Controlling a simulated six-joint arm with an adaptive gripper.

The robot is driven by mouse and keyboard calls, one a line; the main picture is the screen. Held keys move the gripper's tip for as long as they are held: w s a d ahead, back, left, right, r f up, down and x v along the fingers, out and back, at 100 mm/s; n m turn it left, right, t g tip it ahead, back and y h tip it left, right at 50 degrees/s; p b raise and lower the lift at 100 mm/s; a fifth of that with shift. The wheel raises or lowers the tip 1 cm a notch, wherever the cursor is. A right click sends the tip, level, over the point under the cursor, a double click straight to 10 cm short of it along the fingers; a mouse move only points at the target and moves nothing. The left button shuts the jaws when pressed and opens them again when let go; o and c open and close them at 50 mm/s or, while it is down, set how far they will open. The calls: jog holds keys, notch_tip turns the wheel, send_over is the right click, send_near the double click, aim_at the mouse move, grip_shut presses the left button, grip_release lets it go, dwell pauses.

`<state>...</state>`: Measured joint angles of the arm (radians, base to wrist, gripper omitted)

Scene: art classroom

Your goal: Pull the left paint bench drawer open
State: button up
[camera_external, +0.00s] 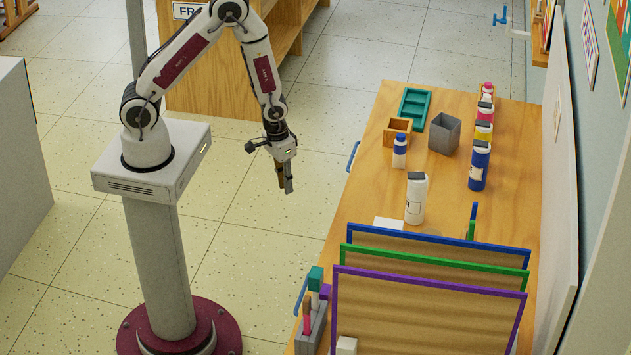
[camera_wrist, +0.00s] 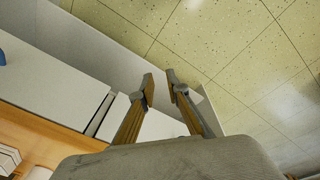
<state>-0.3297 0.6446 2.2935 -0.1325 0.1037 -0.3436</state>
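The paint bench (camera_external: 375,195) has a wooden top. Two blue handles show along its side facing me: a far one (camera_external: 353,156) and a near one (camera_external: 300,297). The drawer fronts are mostly hidden from the outside camera. My gripper (camera_external: 287,188) hangs over the floor, left of the bench and apart from both handles. In the wrist view my gripper (camera_wrist: 161,84) has a narrow gap between its fingertips and nothing in it. Pale bench fronts (camera_wrist: 50,80) lie to its left, and a blue piece (camera_wrist: 2,57), perhaps a handle, shows at the left edge.
On the bench stand paint bottles (camera_external: 479,166), a white bottle (camera_external: 415,198), a grey cup (camera_external: 444,134), a wooden box (camera_external: 397,132), a teal tray (camera_external: 415,108) and framed boards (camera_external: 430,285). A grey cabinet (camera_external: 22,160) stands far left. Floor between me and the bench is clear.

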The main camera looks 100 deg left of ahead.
jog(key=w+a+f+n+t+y, duration=0.2)
jog(key=a+f+n, duration=0.35)
jog(key=f, duration=0.65)
jog(key=n+t+y, duration=0.8)
jog(key=n+y, duration=0.1)
jog(key=n, duration=0.1)
send_near(353, 154)
jog(key=w+a+f, duration=0.1)
jog(key=f, duration=0.1)
jog(key=shift+w+a+r+n+y, duration=0.15)
jog(key=shift+r+n+y, duration=0.15)
jog(key=shift+r+n, duration=0.05)
jog(key=shift+w+a, duration=0.15)
jog(key=shift+x, duration=3.75)
grip_shut()
